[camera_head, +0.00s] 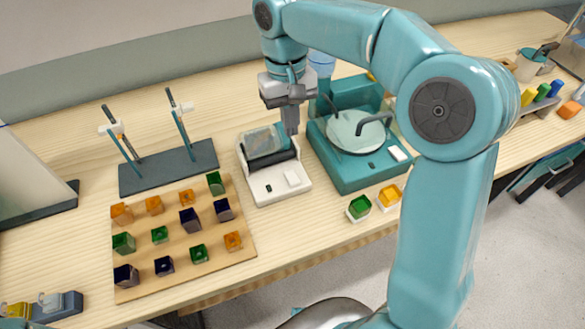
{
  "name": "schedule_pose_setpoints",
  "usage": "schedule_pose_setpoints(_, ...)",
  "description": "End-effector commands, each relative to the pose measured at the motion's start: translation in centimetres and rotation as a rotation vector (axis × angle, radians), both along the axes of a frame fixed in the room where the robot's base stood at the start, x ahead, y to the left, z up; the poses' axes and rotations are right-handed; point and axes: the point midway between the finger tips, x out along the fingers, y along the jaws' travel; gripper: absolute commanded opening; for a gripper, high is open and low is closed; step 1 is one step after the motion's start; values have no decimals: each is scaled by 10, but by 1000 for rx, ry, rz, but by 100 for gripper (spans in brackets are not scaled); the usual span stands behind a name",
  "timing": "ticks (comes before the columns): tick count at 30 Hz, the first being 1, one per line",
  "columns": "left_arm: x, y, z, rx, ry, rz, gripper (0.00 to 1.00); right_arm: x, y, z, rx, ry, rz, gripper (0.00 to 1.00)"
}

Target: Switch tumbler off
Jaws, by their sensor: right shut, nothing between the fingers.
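The tumbler (263,195) is a small white machine with dark rollers, and a clear jar (262,141) lies on it. Its front panel has a pale switch (292,179) and a small dark spot beside it. My right gripper (291,128) points down over the back right of the tumbler, close to the jar's right end. It is shut and empty. I cannot tell whether its tips touch the tumbler. My left gripper is not in view.
A teal machine (351,180) with a round pale plate stands right of the tumbler. A wooden board (240,250) with several coloured cubes lies to the left, before a dark stand (150,183) with two rods. Green (359,206) and orange (390,194) blocks sit near the front edge.

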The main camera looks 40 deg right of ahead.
Motion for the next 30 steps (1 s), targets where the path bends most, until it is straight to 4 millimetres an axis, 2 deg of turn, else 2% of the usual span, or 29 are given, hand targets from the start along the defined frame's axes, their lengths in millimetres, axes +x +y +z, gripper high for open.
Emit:
schedule_pose_setpoints(5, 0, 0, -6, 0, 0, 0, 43, -3, 1, -26, 0, 4, 0, 0)
schedule_pose_setpoints(12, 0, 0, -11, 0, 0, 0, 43, -9, 3, -78, 1, 7, 1, 0)
schedule_pose_setpoints(18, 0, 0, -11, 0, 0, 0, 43, -13, 4, -114, 0, 4, 0, 0)
schedule_pose_setpoints(24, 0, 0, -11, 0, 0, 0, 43, -15, 4, -133, 0, 2, 0, 0)
schedule_pose_setpoints(30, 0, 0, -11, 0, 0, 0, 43, -15, 5, -136, 0, 0, 0, 0)
